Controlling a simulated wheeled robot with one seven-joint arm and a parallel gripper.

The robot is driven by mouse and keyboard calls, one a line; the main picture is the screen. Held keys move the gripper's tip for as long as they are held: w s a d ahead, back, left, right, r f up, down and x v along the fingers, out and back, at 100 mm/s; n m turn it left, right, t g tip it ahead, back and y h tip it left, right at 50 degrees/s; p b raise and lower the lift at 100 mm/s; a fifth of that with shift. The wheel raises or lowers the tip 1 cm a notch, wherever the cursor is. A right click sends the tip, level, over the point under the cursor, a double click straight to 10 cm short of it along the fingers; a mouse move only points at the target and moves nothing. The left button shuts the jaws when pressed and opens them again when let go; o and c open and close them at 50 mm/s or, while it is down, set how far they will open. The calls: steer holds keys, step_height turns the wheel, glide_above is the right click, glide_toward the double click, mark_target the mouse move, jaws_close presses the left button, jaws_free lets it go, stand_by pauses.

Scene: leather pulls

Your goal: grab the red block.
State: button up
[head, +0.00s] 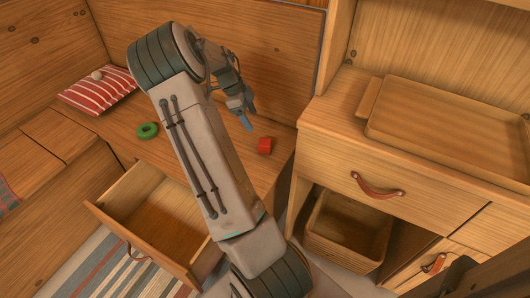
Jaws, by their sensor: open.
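The red block (265,145) sits on the wooden bench top (205,125), near its right end. My gripper (247,122) is above and slightly left of the block, with its blue-grey fingertips pointing down. It is open, and it appears apart from the block. The gap between the fingers is small in this view, so the exact height above the bench cannot be told. My arm crosses the middle of the picture and hides part of the bench.
A green ring (147,130) and a red striped cushion (98,90) with a small pale ball (97,75) lie to the left. An open empty drawer (148,222) juts out below the bench. A cabinet with a wooden tray (450,125) stands at the right.

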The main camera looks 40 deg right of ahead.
mark_target(264, 142)
steer(key=b+x, duration=0.2)
steer(key=x, duration=0.7)
steer(key=shift+w+d, duration=0.1)
steer(key=shift+d, duration=0.05)
steer(key=shift+b+x, duration=1.35)
steer(key=shift+x, duration=1.3)
steer(key=c, duration=1.1)
